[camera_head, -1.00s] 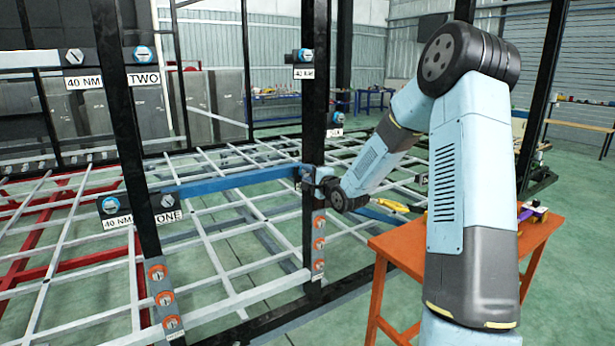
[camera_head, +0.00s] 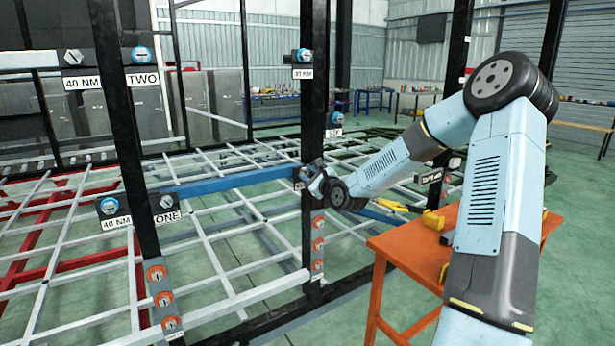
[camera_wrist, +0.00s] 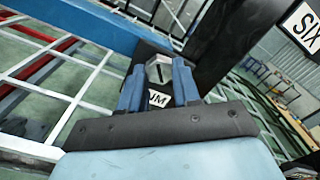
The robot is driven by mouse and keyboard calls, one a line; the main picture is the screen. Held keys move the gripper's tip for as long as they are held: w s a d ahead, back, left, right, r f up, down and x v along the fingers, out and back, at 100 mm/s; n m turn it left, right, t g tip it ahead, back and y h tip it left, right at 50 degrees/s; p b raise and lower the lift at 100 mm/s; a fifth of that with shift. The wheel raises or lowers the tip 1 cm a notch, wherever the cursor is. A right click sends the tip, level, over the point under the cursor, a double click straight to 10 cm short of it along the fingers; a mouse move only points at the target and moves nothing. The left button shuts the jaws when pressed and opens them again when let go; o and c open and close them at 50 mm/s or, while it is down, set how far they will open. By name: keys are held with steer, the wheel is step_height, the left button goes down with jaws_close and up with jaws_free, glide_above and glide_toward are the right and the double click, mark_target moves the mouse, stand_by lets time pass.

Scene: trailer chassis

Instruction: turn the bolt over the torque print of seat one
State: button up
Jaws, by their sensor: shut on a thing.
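In the wrist view my gripper (camera_wrist: 159,75) is shut on a grey hexagonal bolt head (camera_wrist: 160,64) with a dark slot, one blue finger on each side. Just below the bolt a white print (camera_wrist: 160,99) shows between the fingers; only "NM" can be read. In the head view my gripper (camera_head: 308,178) is at the right post, at the right end of the blue beam (camera_head: 225,183), and hides the bolt.
The dark right post (camera_head: 315,105) stands close to my gripper and carries orange round fittings (camera_head: 318,244). A "SIX" label (camera_wrist: 306,27) is at the upper right in the wrist view. An orange table (camera_head: 400,245) stands beneath my arm. Pale frame bars fill the left.

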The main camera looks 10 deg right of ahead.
steer(key=shift+s+f+m, duration=0.1)
steer(key=shift+f+m, duration=0.15)
steer(key=shift+m, duration=0.35)
steer(key=shift+a, duration=0.1)
steer(key=o, duration=1.1)
steer(key=shift+r, duration=0.2)
steer(key=shift+c, duration=0.2)
steer(key=v, duration=1.3)
steer(key=shift+s, duration=0.25)
